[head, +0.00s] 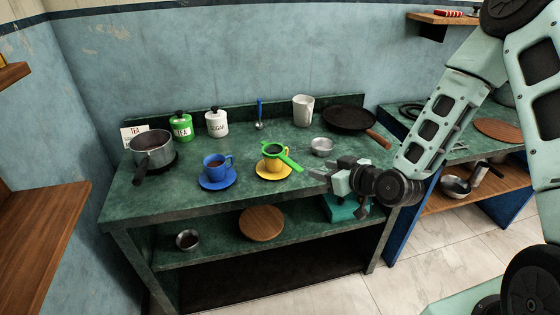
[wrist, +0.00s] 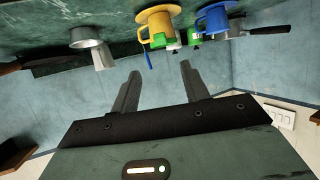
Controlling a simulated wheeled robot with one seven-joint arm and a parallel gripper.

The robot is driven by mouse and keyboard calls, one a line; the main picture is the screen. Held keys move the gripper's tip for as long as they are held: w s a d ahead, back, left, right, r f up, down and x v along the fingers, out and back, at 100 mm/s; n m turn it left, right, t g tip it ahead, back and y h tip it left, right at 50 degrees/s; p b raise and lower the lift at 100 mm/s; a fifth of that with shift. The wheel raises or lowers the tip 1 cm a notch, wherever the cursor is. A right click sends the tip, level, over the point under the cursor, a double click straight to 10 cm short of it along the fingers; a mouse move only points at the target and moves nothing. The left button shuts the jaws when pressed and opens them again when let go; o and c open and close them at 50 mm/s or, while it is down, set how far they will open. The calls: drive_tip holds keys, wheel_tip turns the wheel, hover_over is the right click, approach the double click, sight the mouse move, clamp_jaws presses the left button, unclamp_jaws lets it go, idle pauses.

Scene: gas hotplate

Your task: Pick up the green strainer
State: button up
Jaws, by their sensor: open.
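The green strainer (head: 289,161) rests across the top of the yellow cup (head: 268,164), its handle pointing to the lower right, toward my gripper. The cup stands on a yellow saucer (head: 262,174) on the green worktop. In the wrist view, which looks upside down, the strainer (wrist: 158,41) shows at the yellow cup (wrist: 158,18), ahead of the fingers. My gripper (head: 325,172) is to the right of the strainer, near the front edge of the worktop, apart from it. In the wrist view my gripper (wrist: 159,70) is open, with nothing between the fingers.
A blue cup (head: 214,166) on a saucer stands left of the yellow one. A metal bowl (head: 322,146) is behind my gripper. A pot (head: 152,150), canisters, a white jug (head: 303,110) and a pan (head: 350,119) stand farther around. The worktop's front left is clear.

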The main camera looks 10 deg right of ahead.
sight(291, 162)
drive_tip(key=p+x, duration=0.2)
drive_tip(key=x, duration=0.8)
drive_tip(key=p+x, duration=0.2)
drive_tip(key=x, duration=0.2)
drive_tip(key=shift+w+a+f+p, duration=0.15)
drive_tip(key=shift+w+a+p, duration=0.1)
drive_tip(key=shift+a+p, duration=0.1)
drive_tip(key=shift+w+a+f, duration=0.1)
drive_tip(key=shift+w+f, duration=0.15)
drive_tip(key=shift+w, duration=0.1)
clamp_jaws()
